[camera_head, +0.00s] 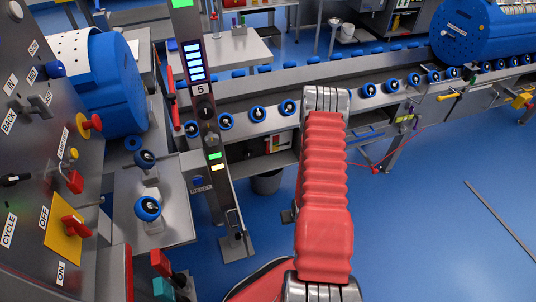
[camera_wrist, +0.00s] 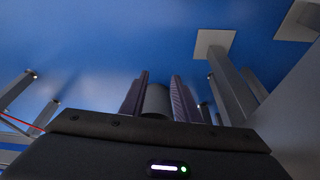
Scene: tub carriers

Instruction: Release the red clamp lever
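A red lever (camera_head: 74,181) sticks out of the grey control panel at the left of the head view, below a small label too blurred to read surely. A red rotary handle (camera_head: 73,224) sits on a yellow plate marked OFF and ON, lower on the same panel. A long red handle (camera_head: 172,95) stands beside the display post. I cannot tell for certain which is the clamp lever. My gripper (camera_wrist: 158,85) shows in the wrist view with its two fingers apart over blue floor. A dark round part shows between the fingers. No lever shows there.
A grey panel (camera_head: 30,215) fills the left side. A display post (camera_head: 201,105) stands right of it. A conveyor (camera_head: 260,120) with blue-rimmed rollers crosses behind my red-sleeved arm. A blue drum (camera_head: 108,85) is at left. Open blue floor (camera_head: 430,230) lies at right.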

